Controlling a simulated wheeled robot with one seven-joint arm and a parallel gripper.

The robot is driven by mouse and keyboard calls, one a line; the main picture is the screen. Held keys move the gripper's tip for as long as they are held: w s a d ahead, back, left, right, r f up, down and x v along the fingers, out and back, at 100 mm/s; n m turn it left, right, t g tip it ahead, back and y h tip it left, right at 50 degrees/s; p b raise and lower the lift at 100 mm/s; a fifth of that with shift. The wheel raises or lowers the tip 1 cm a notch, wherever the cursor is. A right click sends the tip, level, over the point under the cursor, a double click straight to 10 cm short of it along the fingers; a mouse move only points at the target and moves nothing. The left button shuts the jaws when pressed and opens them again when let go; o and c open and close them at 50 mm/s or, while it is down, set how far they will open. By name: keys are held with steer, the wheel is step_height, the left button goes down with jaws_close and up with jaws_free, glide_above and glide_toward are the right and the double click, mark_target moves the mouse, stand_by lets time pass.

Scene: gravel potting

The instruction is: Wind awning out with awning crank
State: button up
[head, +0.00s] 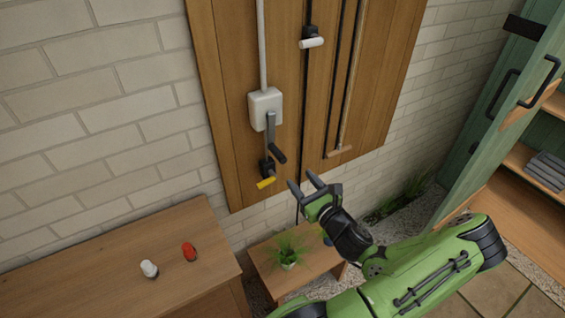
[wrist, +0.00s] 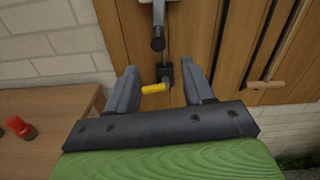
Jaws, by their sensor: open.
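A pale box (head: 264,104) on the wooden wall panel carries a grey crank arm (head: 271,122) with a dark grip (head: 278,153); the grip also shows in the wrist view (wrist: 158,44). Below it, a yellow handle (head: 266,183) sticks out from a black mount (head: 267,167). A white handle (head: 312,43) sits higher, to the right. No label shows which is the awning crank. My gripper (head: 302,180) is open and empty, right of the yellow handle in the head view. In the wrist view the yellow handle (wrist: 154,88) appears between the open fingers, apart from them.
A wooden table (head: 110,265) at lower left holds a white item (head: 149,269) and a red one (head: 189,251). A low wooden bench (head: 318,262) with a potted plant (head: 288,256) stands below my gripper. A green cabinet (head: 500,110) stands at right. A wooden-handled rod (head: 339,152) hangs on the panel.

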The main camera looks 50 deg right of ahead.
mark_target(280, 156)
steer(key=x, duration=1.1)
steer(key=shift+w+a, duration=0.1)
steer(key=shift+w, duration=0.6)
jaws_close()
